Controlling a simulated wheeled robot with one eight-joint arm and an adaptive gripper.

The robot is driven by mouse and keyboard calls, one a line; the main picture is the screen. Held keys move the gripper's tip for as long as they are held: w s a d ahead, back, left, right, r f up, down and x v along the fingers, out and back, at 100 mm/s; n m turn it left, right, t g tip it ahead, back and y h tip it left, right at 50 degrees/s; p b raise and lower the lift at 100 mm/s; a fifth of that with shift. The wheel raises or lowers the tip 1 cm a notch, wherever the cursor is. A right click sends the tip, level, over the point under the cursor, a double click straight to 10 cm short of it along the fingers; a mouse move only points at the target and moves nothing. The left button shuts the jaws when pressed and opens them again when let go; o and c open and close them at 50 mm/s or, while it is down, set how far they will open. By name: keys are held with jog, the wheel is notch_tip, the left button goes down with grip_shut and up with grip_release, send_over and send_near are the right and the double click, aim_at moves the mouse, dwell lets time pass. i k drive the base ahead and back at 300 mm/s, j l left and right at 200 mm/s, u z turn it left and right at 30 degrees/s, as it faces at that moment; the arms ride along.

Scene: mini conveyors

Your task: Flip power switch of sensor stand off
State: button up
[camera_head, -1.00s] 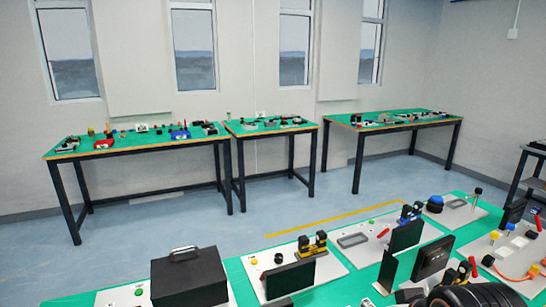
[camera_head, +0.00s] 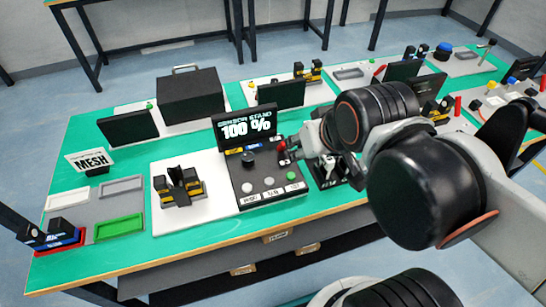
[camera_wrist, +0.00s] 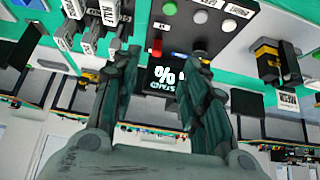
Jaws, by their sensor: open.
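The sensor stand is a dark panel (camera_head: 235,172) with an upright screen (camera_head: 247,127) reading 100 %. My gripper (camera_head: 292,150) is at the panel's right side, beside the red control. In the wrist view, upside down, the open fingers (camera_wrist: 165,58) stand on both sides of the red control (camera_wrist: 157,46) and the screen (camera_wrist: 165,79). Contact is not clear.
Left of the stand are a black and yellow device (camera_head: 180,190), a MESH sign (camera_head: 90,160) and a green tray (camera_head: 118,228). Behind stand a black box (camera_head: 190,95) and a dark screen (camera_head: 281,94).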

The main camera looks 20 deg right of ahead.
aim_at(282, 147)
jog(key=k+j, duration=1.2)
jog(key=i+j+z, duration=0.05)
jog(key=j, duration=0.05)
